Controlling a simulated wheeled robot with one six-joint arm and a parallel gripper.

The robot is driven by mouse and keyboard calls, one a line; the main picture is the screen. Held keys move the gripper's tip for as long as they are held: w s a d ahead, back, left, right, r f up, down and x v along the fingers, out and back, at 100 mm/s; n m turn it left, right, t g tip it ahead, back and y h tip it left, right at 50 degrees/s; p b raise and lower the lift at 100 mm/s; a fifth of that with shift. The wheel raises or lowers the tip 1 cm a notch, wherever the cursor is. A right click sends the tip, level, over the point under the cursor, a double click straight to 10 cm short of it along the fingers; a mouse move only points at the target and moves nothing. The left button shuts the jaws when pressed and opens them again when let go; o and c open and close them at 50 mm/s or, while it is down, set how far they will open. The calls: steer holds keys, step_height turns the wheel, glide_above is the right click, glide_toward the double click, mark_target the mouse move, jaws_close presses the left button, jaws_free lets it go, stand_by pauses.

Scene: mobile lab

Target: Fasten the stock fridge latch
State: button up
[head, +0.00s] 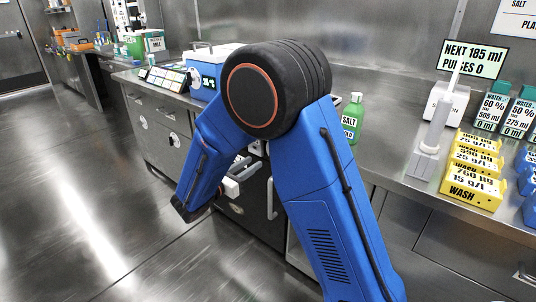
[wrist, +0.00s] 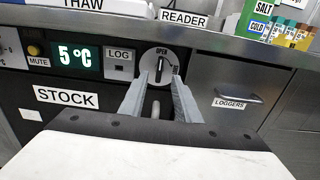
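The stock fridge latch (wrist: 161,60) is a round pale dial with a dark upright bar in its middle. It is marked OPEN above. It sits on the dark fridge panel (wrist: 17,88), right of the LOG button and above and right of the STOCK label (wrist: 66,97). My gripper (wrist: 163,82) is open, its two grey fingers pointing at the dial with the bar between them in the picture. I cannot tell whether they touch it. A pale rod (wrist: 155,107) shows between the fingers lower down. In the head view my arm hides the latch.
The temperature display (wrist: 75,55) reads 5 °C. A LOGGERS drawer (wrist: 230,115) with a protruding handle is at the right. Open floor (head: 85,200) lies left in the head view.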

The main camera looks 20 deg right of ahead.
steer(key=x, duration=1)
jaws_close()
